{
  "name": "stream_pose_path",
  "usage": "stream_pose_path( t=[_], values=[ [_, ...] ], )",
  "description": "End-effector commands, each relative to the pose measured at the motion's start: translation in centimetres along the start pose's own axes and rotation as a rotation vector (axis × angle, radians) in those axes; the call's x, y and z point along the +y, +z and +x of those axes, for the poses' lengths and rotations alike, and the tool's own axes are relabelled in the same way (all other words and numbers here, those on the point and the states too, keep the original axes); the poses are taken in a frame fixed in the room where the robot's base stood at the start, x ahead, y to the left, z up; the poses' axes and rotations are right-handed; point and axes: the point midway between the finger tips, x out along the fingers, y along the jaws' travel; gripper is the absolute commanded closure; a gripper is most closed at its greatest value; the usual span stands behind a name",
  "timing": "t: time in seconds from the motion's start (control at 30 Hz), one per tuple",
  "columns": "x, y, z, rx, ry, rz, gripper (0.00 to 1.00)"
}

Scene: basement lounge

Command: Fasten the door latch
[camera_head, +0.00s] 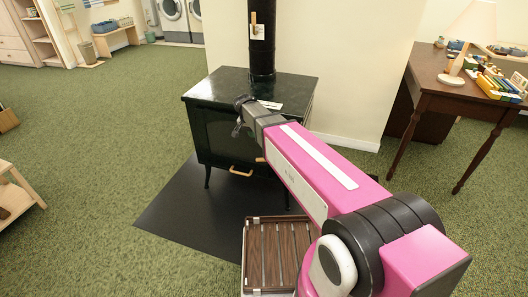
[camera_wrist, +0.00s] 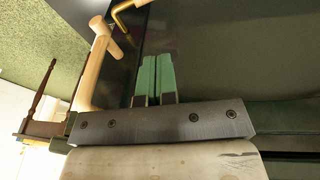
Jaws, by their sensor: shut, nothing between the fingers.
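The black stove (camera_head: 215,135) stands in the middle of the head view, and its front door appears closed. A wooden handle (camera_head: 241,172) sticks out low on its front, and a second small wooden piece (camera_head: 260,159) shows beside my arm. In the wrist view a pale wooden bar with a short crosspiece (camera_wrist: 92,72) and a bent brass rod (camera_wrist: 122,14) lie left of and beyond my fingers. I cannot tell which is the latch. My gripper (camera_wrist: 154,58) is shut and empty, its green finger pads together near the dark stove surface. In the head view my arm hides the fingers.
A brown desk (camera_head: 440,92) with a lamp is at the right.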

Motion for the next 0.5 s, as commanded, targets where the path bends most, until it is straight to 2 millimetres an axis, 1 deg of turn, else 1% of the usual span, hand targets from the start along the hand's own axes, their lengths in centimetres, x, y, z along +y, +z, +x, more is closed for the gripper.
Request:
stream_pose_path(
  t=[0.07, 0.37, 0.5],
  values=[
    [-0.24, -0.03, -0.08, 0.002, 0.001, 0.004, 1.0],
    [-0.19, 0.0, -0.02, 0.002, 0.001, 0.004, 1.0],
    [-0.21, -0.02, 0.72, 0.001, 0.001, 0.003, 1.0]
  ],
)
